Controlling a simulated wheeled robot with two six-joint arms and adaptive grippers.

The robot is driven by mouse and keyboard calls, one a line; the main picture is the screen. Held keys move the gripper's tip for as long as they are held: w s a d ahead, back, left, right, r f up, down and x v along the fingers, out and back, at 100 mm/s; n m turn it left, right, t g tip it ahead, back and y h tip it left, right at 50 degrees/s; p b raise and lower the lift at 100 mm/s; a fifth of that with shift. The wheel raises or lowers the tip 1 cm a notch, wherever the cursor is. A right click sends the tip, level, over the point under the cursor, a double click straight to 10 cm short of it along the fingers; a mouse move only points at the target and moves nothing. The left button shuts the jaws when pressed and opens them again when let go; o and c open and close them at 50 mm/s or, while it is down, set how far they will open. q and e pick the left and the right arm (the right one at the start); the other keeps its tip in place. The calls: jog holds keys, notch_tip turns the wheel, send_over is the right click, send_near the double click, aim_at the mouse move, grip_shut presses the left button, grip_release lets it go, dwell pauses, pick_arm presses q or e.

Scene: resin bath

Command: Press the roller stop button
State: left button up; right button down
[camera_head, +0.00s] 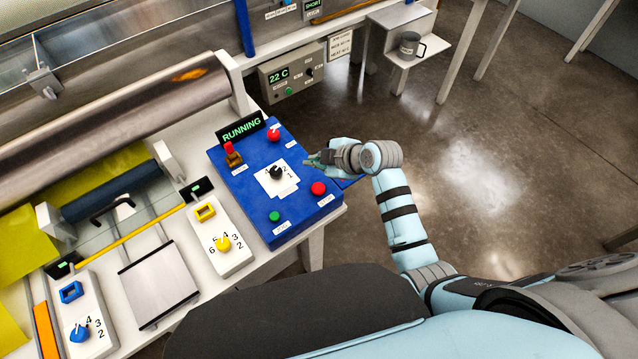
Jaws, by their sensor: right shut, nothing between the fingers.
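A blue control box (240,190) sits on the white bench, with a display (241,129) on it reading RUNNING in green. A large red button (319,188) is at its right front corner, and a second red button (274,135) is near its back edge. A green button (274,216) is at the front. Their labels are too small to read, so I cannot tell which is the roller stop. My right gripper (309,159) is shut and empty, at the box's right side between the two red buttons, apparently above it. My left gripper is out of view.
A black knob (276,173) on a white plate and a red lever switch (232,156) share the box. A large metal roller (120,120) lies to the left. White panels with a yellow knob (223,243) and a blue knob (79,333) stand in front. Open floor lies right.

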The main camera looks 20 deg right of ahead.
jog(key=shift+f, duration=0.15)
jog(key=b, duration=0.9)
send_over(317, 190)
notch_tip(317, 190, down, 8)
jog(key=shift+w+f, duration=0.1)
jog(key=shift+f, duration=0.3)
jog(key=shift+f, duration=0.1)
dwell(0.6)
jog(key=shift+f, duration=0.3)
jog(key=shift+f+b, duration=0.3)
jog(key=shift+f, duration=0.25)
dwell(0.6)
dwell(0.3)
jog(key=shift+r+p, duration=0.95)
jog(key=shift+p, duration=0.1)
jog(key=shift+r, duration=0.1)
